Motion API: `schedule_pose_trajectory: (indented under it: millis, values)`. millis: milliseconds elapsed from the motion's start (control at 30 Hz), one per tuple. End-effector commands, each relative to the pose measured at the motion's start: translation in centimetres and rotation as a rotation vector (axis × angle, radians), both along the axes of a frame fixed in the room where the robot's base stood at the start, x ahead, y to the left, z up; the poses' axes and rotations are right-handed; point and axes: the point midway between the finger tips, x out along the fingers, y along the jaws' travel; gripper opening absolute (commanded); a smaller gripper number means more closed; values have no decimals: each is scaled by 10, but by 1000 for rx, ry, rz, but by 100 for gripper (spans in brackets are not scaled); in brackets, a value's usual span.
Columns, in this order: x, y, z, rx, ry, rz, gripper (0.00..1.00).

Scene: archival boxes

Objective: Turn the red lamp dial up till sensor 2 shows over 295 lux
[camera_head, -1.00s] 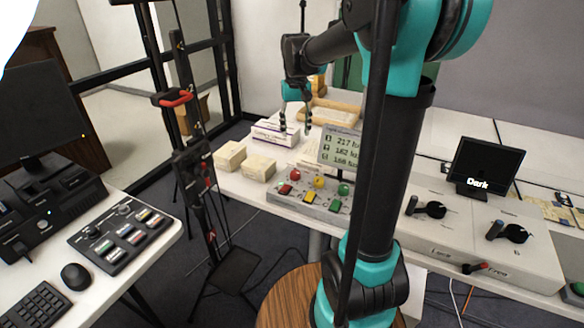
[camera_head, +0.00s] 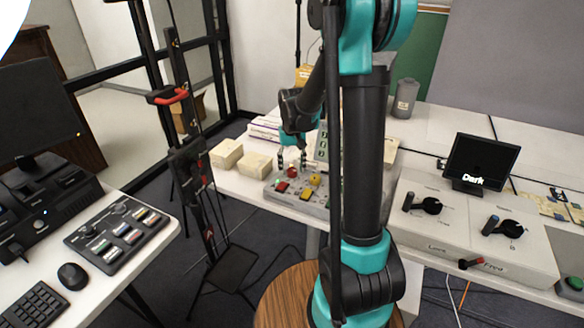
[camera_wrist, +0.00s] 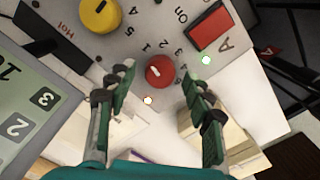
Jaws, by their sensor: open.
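The red lamp dial (camera_wrist: 159,71) is a round red knob with a white mark, on a grey panel with a number scale. It also shows in the head view (camera_head: 292,172), just below my gripper (camera_head: 292,160). In the wrist view my gripper (camera_wrist: 156,84) is open, its two fingers on either side of the red dial with gaps to it. I cannot tell how far above the panel the fingertips are. The sensor display (camera_wrist: 35,115) is at the left of the wrist view, cut off by the frame edge. In the head view my arm partly hides it, so sensor 2's value is unreadable.
A yellow dial (camera_wrist: 100,14) and a red rectangular switch (camera_wrist: 209,27) sit close to the red dial on the panel. Cream boxes (camera_head: 256,165) stand to the left of the panel. A dark screen reading "Dark" (camera_head: 481,160) and black-handled controls stand at the right.

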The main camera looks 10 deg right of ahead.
Motion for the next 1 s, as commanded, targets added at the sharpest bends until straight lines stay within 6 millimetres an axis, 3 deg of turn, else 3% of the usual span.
schedule_pose_trajectory:
  millis: [367, 767, 1000]
  values:
    - [0, 0, -5, 0, 0, 0, 51]
    - [0, 0, -5, 0, 0, 0, 2]
    - [0, 0, -5, 0, 0, -21, 1]
